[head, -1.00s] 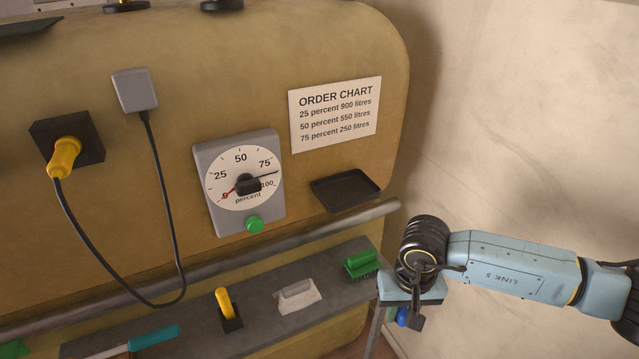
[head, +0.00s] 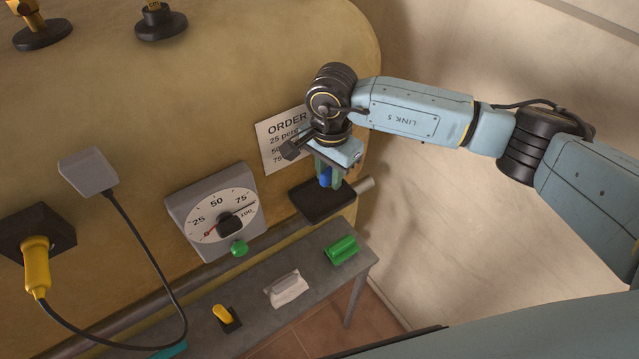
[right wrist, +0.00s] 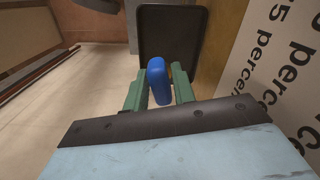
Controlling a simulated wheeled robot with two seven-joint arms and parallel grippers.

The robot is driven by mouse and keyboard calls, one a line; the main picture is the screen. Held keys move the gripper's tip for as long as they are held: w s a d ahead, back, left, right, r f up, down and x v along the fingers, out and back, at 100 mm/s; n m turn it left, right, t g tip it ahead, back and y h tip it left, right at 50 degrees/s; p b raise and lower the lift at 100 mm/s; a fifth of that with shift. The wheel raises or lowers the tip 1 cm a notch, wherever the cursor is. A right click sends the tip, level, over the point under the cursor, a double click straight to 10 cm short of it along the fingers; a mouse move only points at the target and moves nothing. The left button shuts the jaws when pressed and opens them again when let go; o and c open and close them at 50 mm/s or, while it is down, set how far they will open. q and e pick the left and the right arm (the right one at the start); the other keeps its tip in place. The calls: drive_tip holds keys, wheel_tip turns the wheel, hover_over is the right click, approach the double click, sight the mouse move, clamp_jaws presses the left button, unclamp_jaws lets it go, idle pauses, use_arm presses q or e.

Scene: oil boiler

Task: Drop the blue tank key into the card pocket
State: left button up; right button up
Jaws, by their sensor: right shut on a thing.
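The blue tank key (head: 325,177) is held between the fingers of my right gripper (head: 327,174). In the right wrist view the blue key (right wrist: 158,82) sits between the two green fingers of the gripper (right wrist: 158,90). The card pocket appears to be the black shallow tray (head: 322,202) on the tank's front, below the order chart. In the head view the key is just above this tray; in the right wrist view the tray (right wrist: 172,22) lies beyond the fingertips. Whether they touch cannot be told. My left gripper is not in view.
The order chart (head: 280,145) is partly hidden behind my right wrist. A percent gauge (head: 215,212) with a green button is left of the tray. A grey shelf (head: 255,294) below holds a green brush (head: 342,249), a white-handled block (head: 286,289) and a yellow-handled item (head: 222,315).

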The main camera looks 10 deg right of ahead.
drive_tip(key=shift+s+f, duration=0.25)
drive_tip(key=shift+f, duration=0.5)
wheel_tip(320, 180, down, 3)
drive_tip(key=shift+w+f+b, duration=0.1)
drive_tip(key=shift+b, duration=0.55)
drive_tip(key=shift+f, duration=0.45)
drive_tip(key=o, duration=1)
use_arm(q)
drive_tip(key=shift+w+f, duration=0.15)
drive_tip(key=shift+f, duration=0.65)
use_arm(e)
drive_tip(key=shift+o, duration=0.3)
drive_tip(key=shift+w, duration=0.15)
drive_tip(key=shift+f, duration=0.1)
drive_tip(key=shift+r+b, duration=0.3)
drive_tip(key=shift+r, duration=0.2)
wheel_tip(320, 180, up, 13)
drive_tip(key=b, duration=0.2)
drive_tip(key=shift+a+f+b, duration=0.15)
drive_tip(key=shift+f+b, duration=0.05)
drive_tip(key=shift+b, duration=0.15)
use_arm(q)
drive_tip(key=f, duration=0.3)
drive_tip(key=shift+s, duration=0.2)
